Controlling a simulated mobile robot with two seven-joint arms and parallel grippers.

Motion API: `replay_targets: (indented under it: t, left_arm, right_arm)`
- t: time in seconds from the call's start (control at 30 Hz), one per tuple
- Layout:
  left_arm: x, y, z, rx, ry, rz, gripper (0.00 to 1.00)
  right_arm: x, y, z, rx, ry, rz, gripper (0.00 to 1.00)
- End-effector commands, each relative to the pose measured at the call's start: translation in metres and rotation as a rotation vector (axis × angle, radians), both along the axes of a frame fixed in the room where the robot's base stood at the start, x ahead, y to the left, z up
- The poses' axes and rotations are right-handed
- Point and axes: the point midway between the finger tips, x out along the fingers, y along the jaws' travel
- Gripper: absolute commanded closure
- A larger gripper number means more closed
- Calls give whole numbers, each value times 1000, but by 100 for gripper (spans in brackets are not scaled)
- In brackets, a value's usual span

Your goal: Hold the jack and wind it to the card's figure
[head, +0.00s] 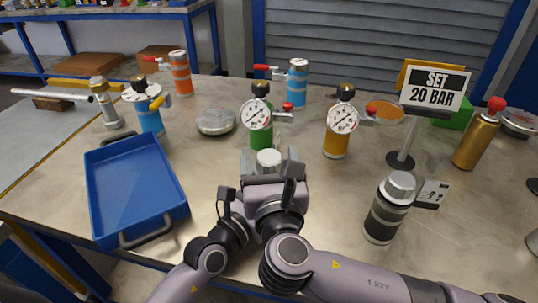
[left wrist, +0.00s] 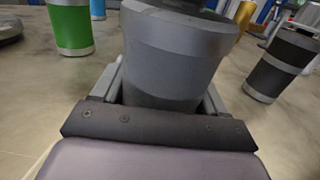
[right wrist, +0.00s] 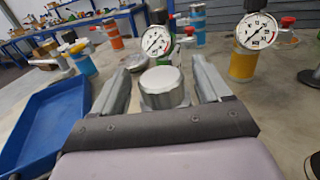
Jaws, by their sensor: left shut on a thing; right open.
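A dark grey cylinder, which I take for the jack (left wrist: 172,50), stands in my left gripper (left wrist: 160,98), which is shut on it. Its round silver knob (head: 268,158) shows in the head view, and also in the right wrist view (right wrist: 163,86). My right gripper (right wrist: 162,80) is open, with one finger on each side of the knob and a gap on both sides. The card (head: 434,88) reads "SET 20 BAR". White dial gauges sit on the green vessel (head: 261,137) and the yellow-orange vessel (head: 335,147); I cannot read their needles surely.
A black and grey cylinder with a silver cap (head: 384,216) stands to the right, by a small tag. A blue tray (head: 97,190) lies at left. Blue (head: 150,121), orange (head: 181,80) and gold (head: 475,142) vessels stand around. Bare metal table lies between them.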

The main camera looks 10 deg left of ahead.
Motion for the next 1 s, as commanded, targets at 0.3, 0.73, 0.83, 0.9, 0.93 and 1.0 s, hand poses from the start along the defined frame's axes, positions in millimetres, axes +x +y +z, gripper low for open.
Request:
replay_targets:
  t: [0.3, 0.73, 0.83, 0.9, 0.93, 1.0]
  left_arm:
    - [0, 0, 0, 0, -1, 1, 90]
    - [0, 0, 0, 0, -1, 1, 90]
    - [0, 0, 0, 0, -1, 1, 90]
    - [0, 0, 0, 0, -1, 1, 90]
    - [0, 0, 0, 0, -1, 1, 90]
    - [0, 0, 0, 0, -1, 1, 90]
  right_arm:
    - [10, 4, 0, 1, 0, 0, 24]
    - [10, 3, 0, 1, 0, 1, 75]
    - [11, 2, 0, -1, 0, 22, 75]
    - [11, 2, 0, -1, 0, 55, 76]
    - [11, 2, 0, -1, 0, 70, 76]
    - [11, 2, 0, -1, 0, 101, 76]
